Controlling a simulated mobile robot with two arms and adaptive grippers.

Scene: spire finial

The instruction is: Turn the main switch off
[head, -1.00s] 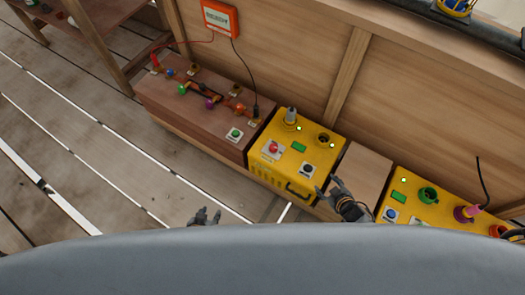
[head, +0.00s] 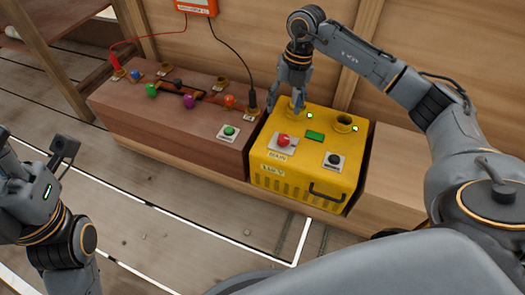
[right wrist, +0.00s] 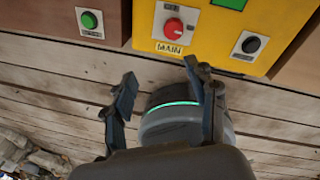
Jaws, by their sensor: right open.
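The main switch (head: 283,141) is a red knob on a pale plate, above a "MAIN" label, on the front left of the yellow box (head: 305,190). It also shows in the right wrist view (right wrist: 173,27); its on or off position is too small to tell. My right gripper (head: 286,101) points down over the back left of the box, behind and apart from the switch. Its two fingers (right wrist: 160,88) are apart with nothing held. My left wrist and hand (head: 35,190) are at the left edge; the fingers are not clear.
A green button (head: 229,131) is on the brown box at left, with coloured knobs and wires. A wooden wall stands close behind.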

